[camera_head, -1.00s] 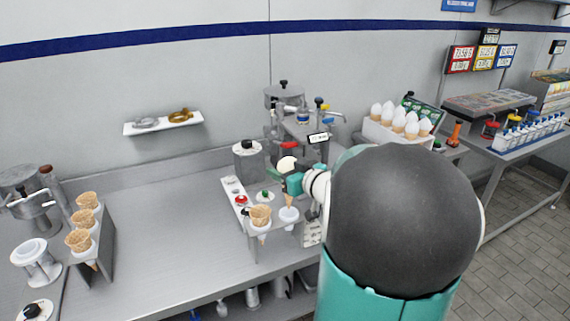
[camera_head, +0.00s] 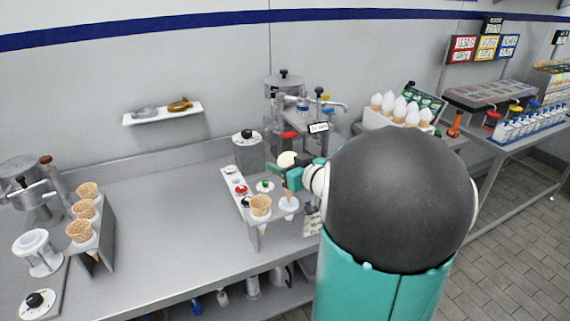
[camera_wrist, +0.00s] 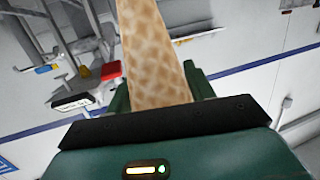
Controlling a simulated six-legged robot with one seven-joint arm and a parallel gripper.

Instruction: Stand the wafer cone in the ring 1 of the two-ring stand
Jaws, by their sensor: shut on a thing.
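My gripper (camera_head: 293,178) is shut on a wafer cone (camera_wrist: 158,55), which fills the middle of the wrist view and runs out of its top edge. In the head view, a narrow tan part of this cone (camera_head: 289,194) shows below the teal fingers. It is at the white right-hand ring (camera_head: 288,204) of the stand (camera_head: 270,226); I cannot tell how deep the tip is. The left-hand ring holds another wafer cone (camera_head: 260,205). A pale round shape (camera_head: 286,159) shows just above my fingers; I cannot tell if it belongs to the held cone.
A white strip with small knobs (camera_head: 233,189) lies left of the stand. Metal dispensers (camera_head: 247,150) stand behind it. Another rack with several cones (camera_head: 108,232) is at the left. The counter between (camera_head: 165,220) is clear.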

